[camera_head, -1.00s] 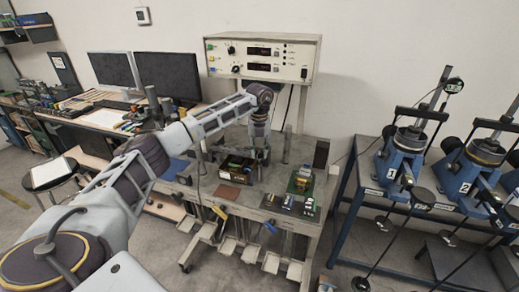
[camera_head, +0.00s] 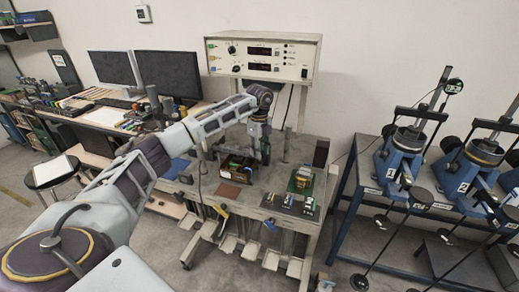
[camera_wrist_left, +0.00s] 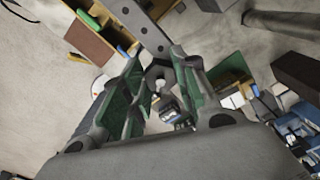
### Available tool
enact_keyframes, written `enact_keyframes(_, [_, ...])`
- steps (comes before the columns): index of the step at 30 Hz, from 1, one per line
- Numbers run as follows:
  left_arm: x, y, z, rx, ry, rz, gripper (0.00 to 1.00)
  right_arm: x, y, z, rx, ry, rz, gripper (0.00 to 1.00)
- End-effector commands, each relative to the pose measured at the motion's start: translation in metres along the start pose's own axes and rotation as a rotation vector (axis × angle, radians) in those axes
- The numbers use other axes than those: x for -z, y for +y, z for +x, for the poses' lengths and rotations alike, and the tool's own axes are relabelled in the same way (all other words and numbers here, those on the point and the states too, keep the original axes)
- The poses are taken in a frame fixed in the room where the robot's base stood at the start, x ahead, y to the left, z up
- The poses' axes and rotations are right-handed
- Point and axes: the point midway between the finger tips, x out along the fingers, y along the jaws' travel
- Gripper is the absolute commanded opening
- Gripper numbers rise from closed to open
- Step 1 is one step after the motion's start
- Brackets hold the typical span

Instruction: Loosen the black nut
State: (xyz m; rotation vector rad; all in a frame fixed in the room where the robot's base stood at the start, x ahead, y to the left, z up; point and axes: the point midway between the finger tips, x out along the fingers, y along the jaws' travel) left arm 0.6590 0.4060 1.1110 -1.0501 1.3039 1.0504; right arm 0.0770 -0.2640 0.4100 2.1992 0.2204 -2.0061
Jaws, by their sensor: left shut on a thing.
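My left gripper (camera_head: 264,153) points down over the middle of the workbench, beside a small open box of parts (camera_head: 238,165). In the left wrist view its two green-lined fingers (camera_wrist_left: 157,72) are closed around a small grey piece that looks like a hex nut (camera_wrist_left: 156,77). This piece sits at the end of a grey metal bar with holes (camera_wrist_left: 142,25). I cannot tell for sure that it is the black nut, and the head view is too small to show it. My right gripper is not in view.
A brown board (camera_head: 228,190) and a green circuit board (camera_head: 301,179) lie on the workbench near the gripper. An instrument box (camera_head: 262,57) stands above at the back. Blue machines (camera_head: 402,158) stand on a rack at the right.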

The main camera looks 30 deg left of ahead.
Motion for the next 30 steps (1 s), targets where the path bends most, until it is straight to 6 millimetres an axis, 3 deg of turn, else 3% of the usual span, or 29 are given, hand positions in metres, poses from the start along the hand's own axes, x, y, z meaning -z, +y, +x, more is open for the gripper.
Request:
enact_keyframes(12, [-0.0011,-0.0003,-0.0019,0.004,-0.002,-0.186,0.05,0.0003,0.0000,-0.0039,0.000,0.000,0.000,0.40])
enact_keyframes(27, [-0.0011,-0.0003,-0.0018,0.004,-0.001,-0.207,0.06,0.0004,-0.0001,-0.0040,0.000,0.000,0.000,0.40])
enact_keyframes(28, [-0.0011,-0.0003,-0.0019,0.005,-0.001,-0.207,0.32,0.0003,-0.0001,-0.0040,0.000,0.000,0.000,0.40])
enact_keyframes(30, [-0.0010,-0.0003,-0.0018,0.004,-0.001,-0.206,0.41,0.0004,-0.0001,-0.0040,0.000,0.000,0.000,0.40])
